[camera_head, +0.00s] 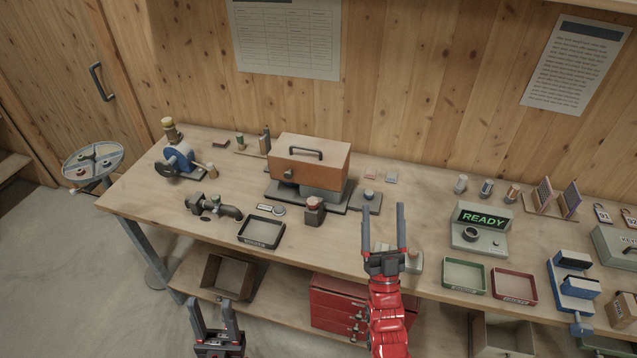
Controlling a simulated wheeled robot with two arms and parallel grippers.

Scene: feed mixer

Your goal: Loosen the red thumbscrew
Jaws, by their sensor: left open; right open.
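A small dark block with a pinkish-red top (314,204) stands on the bench in front of the orange-brown lidded box (310,160). It may be the red thumbscrew, but it is too small to be sure. My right gripper (384,215) is open and empty, fingers pointing up in the picture, to the right of that block and apart from it. My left gripper (213,308) is open and empty, low in the picture in front of the bench's front edge, away from the block.
A black tray (243,238) and a dark pipe fitting (212,206) lie left of the block. A blue hand-cranked device (178,158) stands further left. A READY display unit (481,231), a green tray (447,281) and a red tray (533,297) are at right.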

